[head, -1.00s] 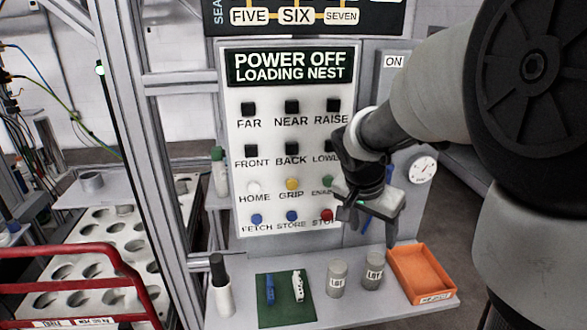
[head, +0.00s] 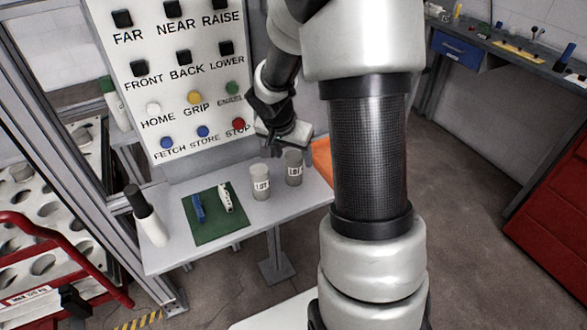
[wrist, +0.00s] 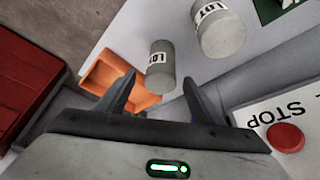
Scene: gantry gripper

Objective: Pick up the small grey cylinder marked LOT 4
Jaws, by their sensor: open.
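Two small grey cylinders with white labels stand upright on the shelf. The left cylinder (head: 260,185) and the right cylinder (head: 293,172) both show "LOT", but I cannot read the numbers. My gripper (head: 280,146) is open and empty, just above and behind the right cylinder, near the panel. In the wrist view, the right cylinder (wrist: 161,74) appears between and beyond the fingertips of my gripper (wrist: 159,82), with no clear contact. The left cylinder (wrist: 221,36) is outside the fingers, to the upper right.
An orange tray (wrist: 106,72) lies beside the right cylinder, mostly hidden by my arm in the head view. A green mat (head: 216,228) with a blue and a white piece, and a black-capped white bottle (head: 150,222), are further left. The button panel (head: 170,75) stands close behind.

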